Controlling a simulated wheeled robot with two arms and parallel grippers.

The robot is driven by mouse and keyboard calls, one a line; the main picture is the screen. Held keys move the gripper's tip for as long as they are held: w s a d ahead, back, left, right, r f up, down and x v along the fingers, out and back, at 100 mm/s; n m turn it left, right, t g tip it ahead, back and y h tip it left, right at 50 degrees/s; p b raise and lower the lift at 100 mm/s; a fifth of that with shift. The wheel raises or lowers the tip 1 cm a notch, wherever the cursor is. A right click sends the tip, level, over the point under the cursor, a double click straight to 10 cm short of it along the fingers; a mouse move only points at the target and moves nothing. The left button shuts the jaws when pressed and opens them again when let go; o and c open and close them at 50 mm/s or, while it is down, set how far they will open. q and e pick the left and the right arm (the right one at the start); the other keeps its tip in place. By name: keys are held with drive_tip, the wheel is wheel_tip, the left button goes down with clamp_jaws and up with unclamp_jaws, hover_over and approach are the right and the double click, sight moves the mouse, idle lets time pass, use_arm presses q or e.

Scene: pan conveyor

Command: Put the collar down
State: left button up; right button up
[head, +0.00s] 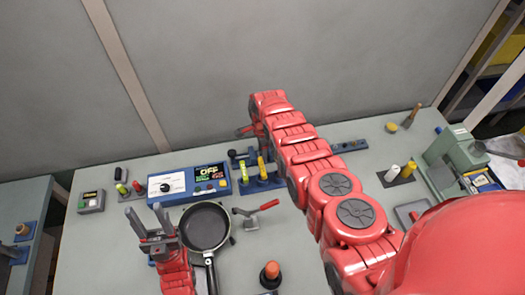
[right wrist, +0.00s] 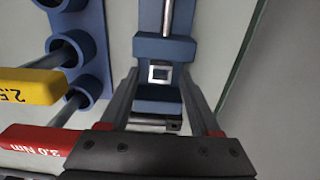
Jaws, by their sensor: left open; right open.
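No part can be made out for certain as the collar. In the right wrist view, my right gripper (right wrist: 158,78) is open, its fingers on either side of a blue holder (right wrist: 165,48). A small grey metal piece with a square opening (right wrist: 160,73) sits in that holder between the fingers; I cannot tell whether they touch it. In the head view the right gripper is mostly hidden behind my right arm. My left gripper (head: 147,222) is open and empty, left of the black frying pan (head: 205,225).
Yellow (right wrist: 35,85) and red (right wrist: 30,140) torque drivers stand in a blue rack (right wrist: 92,70) left of the right gripper. A blue control box reading OFF (head: 188,184), a red-handled clamp (head: 255,211) and an orange-topped knob (head: 271,271) are near the pan. A grey wall stands behind.

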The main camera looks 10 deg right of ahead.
wheel_tip(320, 180, up, 4)
drive_tip(key=p, duration=0.3)
drive_tip(key=shift+w+p, duration=0.1)
drive_tip(key=shift+p, duration=0.25)
drive_tip(key=shift+b, duration=0.4)
drive_tip(key=shift+r, duration=0.95)
wheel_tip(320, 180, up, 6)
drive_tip(key=b, duration=0.2)
drive_tip(key=shift+r, duration=0.2)
